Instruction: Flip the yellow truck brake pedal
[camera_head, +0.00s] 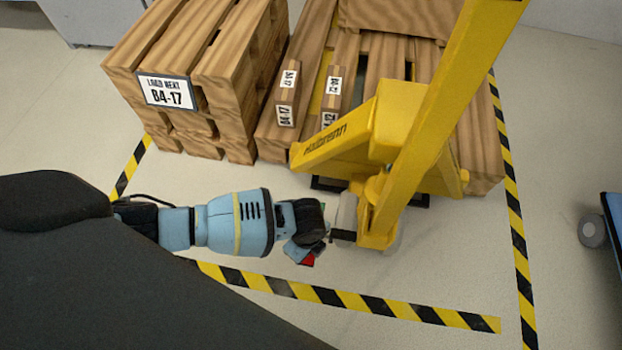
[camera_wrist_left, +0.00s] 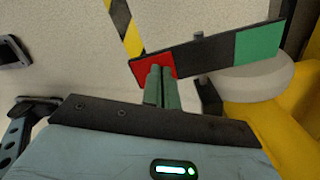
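The yellow pallet truck (camera_head: 405,160) stands right of centre in the head view, with its yellow side at the right edge of the left wrist view (camera_wrist_left: 270,130). Its brake pedal (camera_wrist_left: 205,55) is a flat bar, red at the left end, black in the middle and green at the right end. In the head view the pedal's red end (camera_head: 308,260) shows beside my left gripper (camera_head: 303,248); most of the bar is hidden. In the wrist view my left gripper's fingers (camera_wrist_left: 162,86) are together, overlapping the lower edge of the red end. Contact cannot be told. My right gripper is out of view.
A stack of wooden pallets (camera_head: 205,70) stands at the upper left. Another pallet (camera_head: 290,90) lies around the truck's forks. Yellow-black floor tape (camera_head: 350,300) runs in front. A grey wheel (camera_wrist_left: 250,78) sits behind the pedal. Bare floor (camera_head: 430,260) lies to the right.

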